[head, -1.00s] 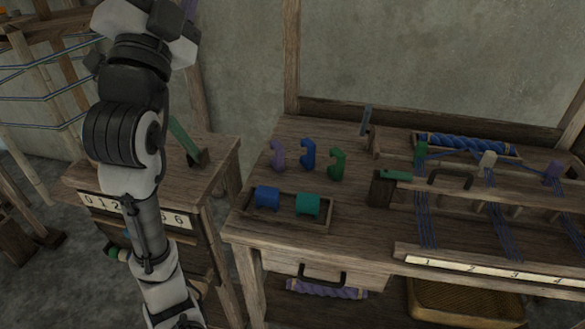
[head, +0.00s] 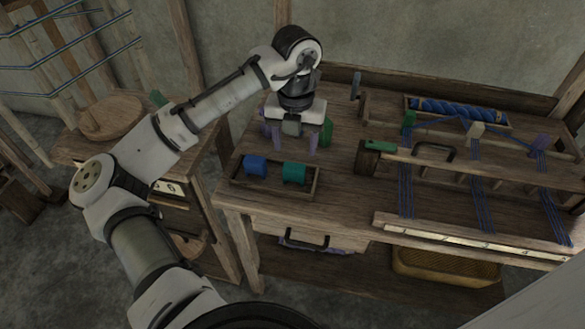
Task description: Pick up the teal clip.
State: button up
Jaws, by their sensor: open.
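The teal clip (head: 294,173) is a small blocky piece in the right half of a shallow wooden tray (head: 275,194) at the front left of the bench. A similar blue piece (head: 255,166) sits to its left in the same tray, apart from it. My gripper (head: 294,146) points down with its fingers spread and nothing seen between them. In the picture it is just above and behind the tray; its exact height is hard to tell. The teal clip is in plain view and my gripper appears apart from it.
A green hook (head: 326,132) stands right beside my gripper, which hides most of the other hooks. To the right is the loom frame with blue threads (head: 407,190) and a green-topped wooden block (head: 368,158). A drawer (head: 300,236) is below the tray.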

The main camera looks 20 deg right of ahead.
aim_at(294, 166)
notch_tip(294, 166, down, 5)
jog(key=shift+f, duration=0.1)
jog(key=shift+w+f+p, duration=0.2)
jog(key=shift+f+p, duration=0.85)
jog(key=shift+f, duration=1.6)
jog(key=shift+c, duration=0.2)
jog(key=c, duration=0.7)
jog(key=shift+r, duration=0.1)
notch_tip(294, 166, up, 20)
jog(key=shift+f+b, duration=0.1)
jog(key=shift+b, duration=1)
